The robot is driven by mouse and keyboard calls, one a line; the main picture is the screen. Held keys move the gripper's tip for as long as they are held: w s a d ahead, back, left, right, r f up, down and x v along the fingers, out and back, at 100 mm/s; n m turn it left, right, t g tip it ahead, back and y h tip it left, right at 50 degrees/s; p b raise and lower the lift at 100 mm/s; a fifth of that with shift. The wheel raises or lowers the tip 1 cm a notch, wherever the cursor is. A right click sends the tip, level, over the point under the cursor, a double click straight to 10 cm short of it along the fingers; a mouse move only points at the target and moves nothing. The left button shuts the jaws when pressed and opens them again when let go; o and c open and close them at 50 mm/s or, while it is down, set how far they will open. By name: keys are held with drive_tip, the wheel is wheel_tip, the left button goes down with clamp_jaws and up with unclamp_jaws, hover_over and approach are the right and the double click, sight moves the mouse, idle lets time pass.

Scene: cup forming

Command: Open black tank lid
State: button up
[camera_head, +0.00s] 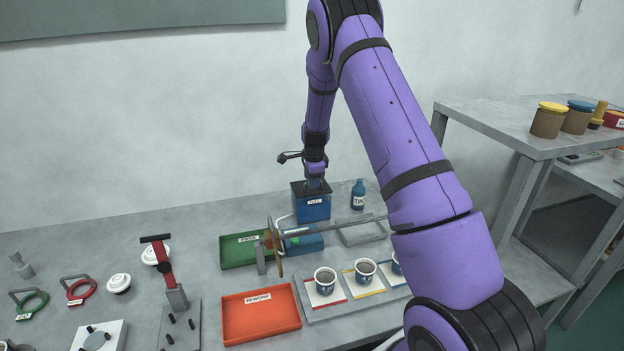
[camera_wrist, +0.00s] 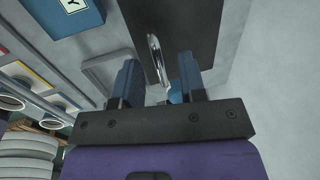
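The tank (camera_head: 312,210) is a blue box with a white label, standing near the wall at the back of the table. Its black lid (camera_head: 299,188) is a flat plate that lies on top and looks closed. In the wrist view the lid (camera_wrist: 180,22) is a dark plate with a slim shiny handle (camera_wrist: 155,58). My gripper (camera_head: 316,182) is just above the lid, pointing down. In the wrist view my gripper's two fingers (camera_wrist: 158,78) are apart, with the handle showing between them. Contact with the handle cannot be told.
A blue bottle (camera_head: 358,196) stands right of the tank. A shelf (camera_head: 490,120) stands right.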

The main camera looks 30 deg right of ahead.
clamp_jaws()
drive_tip(key=shift+r, duration=0.1)
